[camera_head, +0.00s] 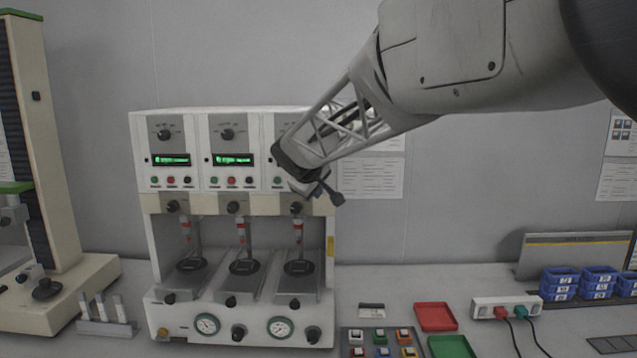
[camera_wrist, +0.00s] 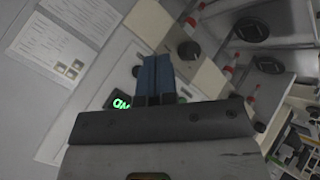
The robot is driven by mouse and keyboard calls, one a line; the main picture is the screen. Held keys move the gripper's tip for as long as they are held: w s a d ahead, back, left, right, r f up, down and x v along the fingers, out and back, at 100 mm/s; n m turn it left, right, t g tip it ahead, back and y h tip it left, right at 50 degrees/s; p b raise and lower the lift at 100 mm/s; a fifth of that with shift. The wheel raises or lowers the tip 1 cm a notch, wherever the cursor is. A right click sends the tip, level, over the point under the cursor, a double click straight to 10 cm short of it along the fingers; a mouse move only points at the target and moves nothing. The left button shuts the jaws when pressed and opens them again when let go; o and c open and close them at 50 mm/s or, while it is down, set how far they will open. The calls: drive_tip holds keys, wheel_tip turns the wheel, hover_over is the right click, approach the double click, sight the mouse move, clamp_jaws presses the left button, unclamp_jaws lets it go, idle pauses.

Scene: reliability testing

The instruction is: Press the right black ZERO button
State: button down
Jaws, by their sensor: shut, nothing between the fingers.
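A white test machine (camera_head: 233,124) with three side-by-side panels stands against the wall. Each panel has a dial, a green display and a row of small buttons. The left panel's black button (camera_head: 187,180) and the middle panel's black button (camera_head: 249,180) show in the head view. On the right panel, a green button (camera_head: 277,180) shows; its black ZERO button is hidden behind my gripper in the head view and I cannot make it out in the wrist view. My gripper (camera_wrist: 157,62) is shut and empty, its blue fingers together in front of the right panel. Contact cannot be told.
Below the panels are black knobs (camera_head: 233,207) and three test stations with dark round plates (camera_head: 244,267). Red tray (camera_head: 436,316), green tray (camera_head: 451,347), a power strip (camera_head: 507,306) and blue bins (camera_head: 562,283) stand on the bench to the right.

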drive_tip(key=shift+w, duration=2.6)
drive_tip(key=shift+w, duration=0.75)
idle(1.1)
drive_tip(key=shift+s, duration=0.75)
drive_tip(key=shift+s, duration=0.1)
idle(0.4)
drive_tip(key=shift+s, duration=2.45)
